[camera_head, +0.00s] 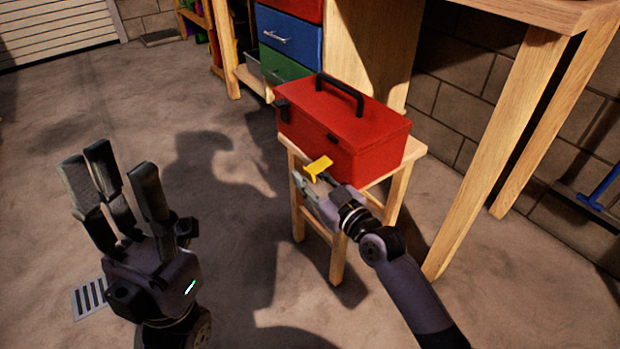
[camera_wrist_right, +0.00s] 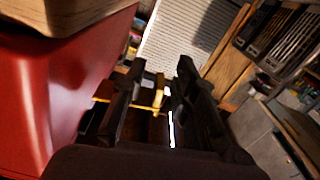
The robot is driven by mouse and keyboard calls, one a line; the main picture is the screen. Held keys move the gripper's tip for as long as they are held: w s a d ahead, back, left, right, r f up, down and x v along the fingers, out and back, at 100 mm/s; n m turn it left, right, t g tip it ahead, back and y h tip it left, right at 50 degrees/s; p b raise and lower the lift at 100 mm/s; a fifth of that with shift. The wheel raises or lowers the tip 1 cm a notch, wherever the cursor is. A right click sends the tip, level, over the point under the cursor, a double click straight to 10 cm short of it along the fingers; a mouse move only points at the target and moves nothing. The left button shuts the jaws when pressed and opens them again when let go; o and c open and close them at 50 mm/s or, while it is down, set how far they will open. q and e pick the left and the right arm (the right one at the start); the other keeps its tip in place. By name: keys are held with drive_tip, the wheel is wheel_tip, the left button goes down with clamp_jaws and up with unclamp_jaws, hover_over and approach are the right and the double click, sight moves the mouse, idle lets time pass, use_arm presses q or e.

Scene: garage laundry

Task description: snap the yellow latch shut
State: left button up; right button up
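The red toolbox (camera_head: 350,125) sits with its lid down on a small wooden stool. The yellow latch (camera_head: 318,167) sticks outward from the toolbox's front, tilted away from the wall. In the right wrist view the yellow latch (camera_wrist_right: 158,95) shows between and beyond the dark fingers, with the red toolbox wall (camera_wrist_right: 75,95) at left. My right gripper (camera_head: 308,184) is just in front of and below the latch; its fingers (camera_wrist_right: 158,85) are apart. I cannot tell whether they touch the latch. My left gripper (camera_head: 118,170) is open and empty, over the floor at left.
The stool (camera_head: 338,250) stands close to a workbench leg (camera_head: 490,150) at right. Red, blue and green drawers (camera_head: 290,40) are behind the toolbox. A floor drain (camera_head: 90,297) lies at lower left. The floor at left is open.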

drive_tip(key=shift+c, duration=0.6)
clamp_jaws()
